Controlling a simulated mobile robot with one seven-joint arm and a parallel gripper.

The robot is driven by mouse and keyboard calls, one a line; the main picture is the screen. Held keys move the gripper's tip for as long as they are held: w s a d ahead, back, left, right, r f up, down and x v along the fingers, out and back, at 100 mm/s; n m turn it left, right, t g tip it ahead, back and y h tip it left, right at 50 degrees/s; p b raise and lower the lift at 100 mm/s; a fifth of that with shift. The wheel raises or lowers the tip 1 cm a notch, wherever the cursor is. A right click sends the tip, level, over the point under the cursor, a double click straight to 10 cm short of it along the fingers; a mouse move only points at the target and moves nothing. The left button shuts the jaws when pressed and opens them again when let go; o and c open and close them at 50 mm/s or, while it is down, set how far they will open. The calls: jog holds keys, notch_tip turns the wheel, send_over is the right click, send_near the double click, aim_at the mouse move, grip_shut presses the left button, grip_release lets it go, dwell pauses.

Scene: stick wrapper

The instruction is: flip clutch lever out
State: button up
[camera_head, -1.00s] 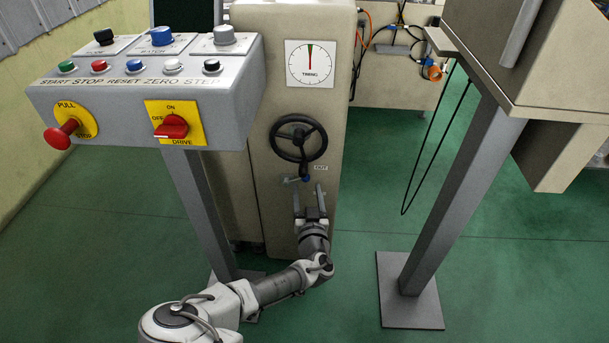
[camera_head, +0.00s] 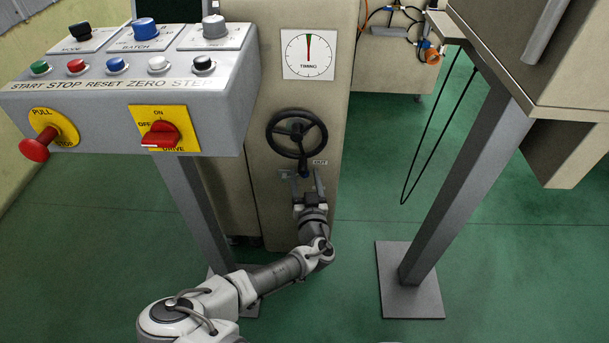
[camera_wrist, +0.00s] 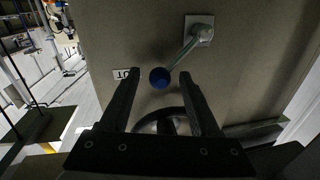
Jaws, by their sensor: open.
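In the wrist view the rod runs from a square mount (camera_wrist: 199,31) down left to the knob. In the head view the knob (camera_head: 304,173) sits just below the handwheel, partly crowded by my fingers. My gripper (camera_head: 304,183) is open, its fingers pointing up at the lever. In the wrist view the knob appears between the fingertips of my gripper (camera_wrist: 158,83), with a gap on each side; its exact depth is unclear. An OUT label (camera_head: 320,162) is right of the knob.
A black handwheel (camera_head: 297,134) is right above the lever, below the timing dial (camera_head: 308,54). The button panel (camera_head: 120,88) overhangs at left. A grey post (camera_head: 465,185) stands at right, with open green floor (camera_head: 358,215) between it and the machine.

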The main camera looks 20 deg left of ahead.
grip_shut()
dwell(1.4)
